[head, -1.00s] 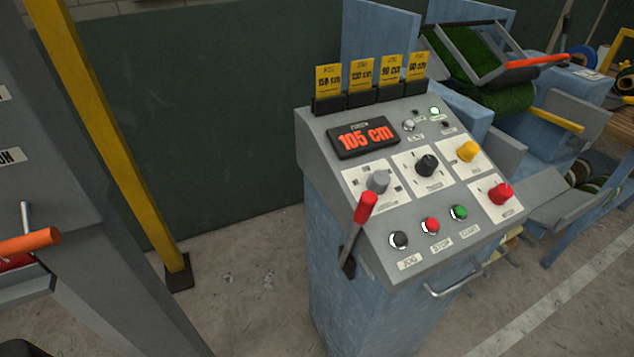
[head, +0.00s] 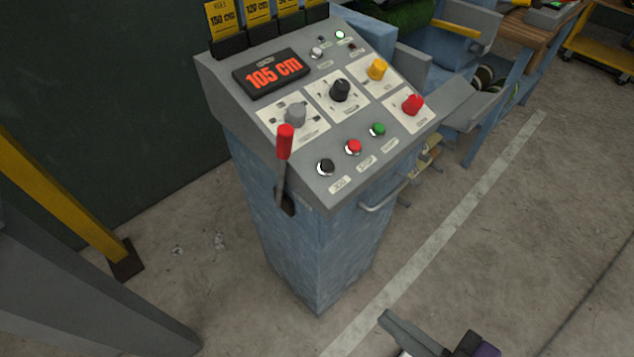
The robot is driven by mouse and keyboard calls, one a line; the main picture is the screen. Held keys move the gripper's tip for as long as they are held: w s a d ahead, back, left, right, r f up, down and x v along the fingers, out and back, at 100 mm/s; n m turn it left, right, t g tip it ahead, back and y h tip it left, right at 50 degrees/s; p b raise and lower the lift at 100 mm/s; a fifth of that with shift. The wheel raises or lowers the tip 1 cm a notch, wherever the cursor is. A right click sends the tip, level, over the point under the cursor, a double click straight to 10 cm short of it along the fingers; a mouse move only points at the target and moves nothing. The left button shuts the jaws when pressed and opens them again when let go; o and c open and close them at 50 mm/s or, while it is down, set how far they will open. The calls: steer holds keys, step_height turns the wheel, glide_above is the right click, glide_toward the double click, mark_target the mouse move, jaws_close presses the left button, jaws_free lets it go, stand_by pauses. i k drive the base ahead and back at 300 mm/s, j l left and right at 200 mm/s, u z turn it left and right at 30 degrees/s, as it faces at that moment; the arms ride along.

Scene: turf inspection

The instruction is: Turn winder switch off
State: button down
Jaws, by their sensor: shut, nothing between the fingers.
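The control console (head: 300,230) is a blue cabinet with a sloped grey panel. The panel carries a grey rotary knob (head: 295,115), a black one (head: 340,90), a yellow one (head: 377,69) and a red one (head: 412,104), each on a white plate. The plate labels are too small to read, so I cannot tell which knob is the winder switch or its setting. The display (head: 271,75) reads 105 cm. Dark grey and purple parts, apparently of my arm, show at the bottom edge, apart from the console. My gripper's fingertips cannot be made out.
A red-handled lever (head: 285,142) stands at the console's left side. Black, red and green buttons (head: 353,147) line the panel's front, above a metal handle (head: 385,194). A yellow post (head: 60,192) stands left.

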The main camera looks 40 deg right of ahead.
mark_target(412, 106)
steer(key=z, duration=1.05)
steer(key=l+z, duration=0.3)
steer(key=i+l+z, duration=0.1)
steer(key=l+z, duration=0.2)
